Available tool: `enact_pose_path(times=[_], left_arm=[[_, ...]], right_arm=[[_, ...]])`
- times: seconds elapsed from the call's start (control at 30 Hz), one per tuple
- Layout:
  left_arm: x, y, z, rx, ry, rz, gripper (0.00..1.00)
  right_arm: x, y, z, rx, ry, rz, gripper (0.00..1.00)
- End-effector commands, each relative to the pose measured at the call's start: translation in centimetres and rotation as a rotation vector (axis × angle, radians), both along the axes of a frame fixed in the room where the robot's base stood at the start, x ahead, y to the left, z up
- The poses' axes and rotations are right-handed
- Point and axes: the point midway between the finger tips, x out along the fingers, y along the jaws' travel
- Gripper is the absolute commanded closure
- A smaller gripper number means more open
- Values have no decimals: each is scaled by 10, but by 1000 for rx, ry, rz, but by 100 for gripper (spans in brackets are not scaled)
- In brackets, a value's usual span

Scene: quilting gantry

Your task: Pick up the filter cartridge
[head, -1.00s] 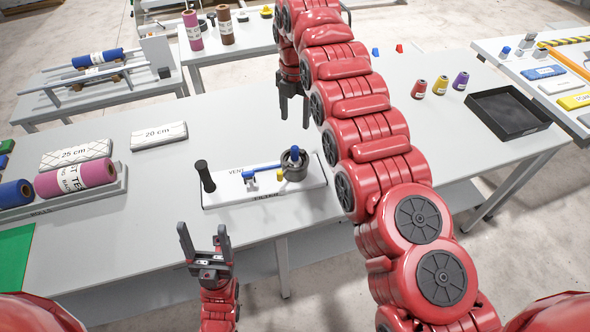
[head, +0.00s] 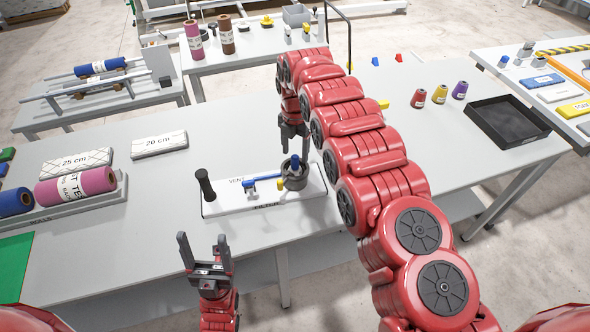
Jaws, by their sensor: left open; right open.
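A white board marked VENT and FILTER (head: 235,202) lies on the grey table. At its right end a round dark grey housing (head: 294,182) holds a part with a blue top (head: 295,162), which looks like the filter cartridge; its lower part is hidden in the housing. My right gripper (head: 293,150) points down, open and empty, just above the blue top in the picture; I cannot tell whether it touches it. My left gripper (head: 203,241) is open and empty, at the table's front edge, left of and nearer than the board.
The board also bears a black upright handle (head: 205,184), a blue valve lever (head: 262,179) and a yellow knob (head: 281,184). Thread cones (head: 439,93) and a black tray (head: 508,122) stand to the right. Rolls (head: 77,186) and white blocks (head: 159,144) lie to the left.

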Motion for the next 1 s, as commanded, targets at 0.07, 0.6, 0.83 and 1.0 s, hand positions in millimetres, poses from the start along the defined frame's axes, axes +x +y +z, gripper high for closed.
enact_pose_path(times=[0.07,0.6,0.83,1.0], left_arm=[[0,0,12,0,-1,0,29],[0,0,20,0,-1,0,29],[0,0,20,0,0,0,29],[0,0,20,0,0,0,29]], right_arm=[[-1,1,-5,-1,4,2,36],[0,1,-37,0,-1,2,36],[0,1,-37,-1,-1,1,76],[0,1,-37,0,0,1,100]])
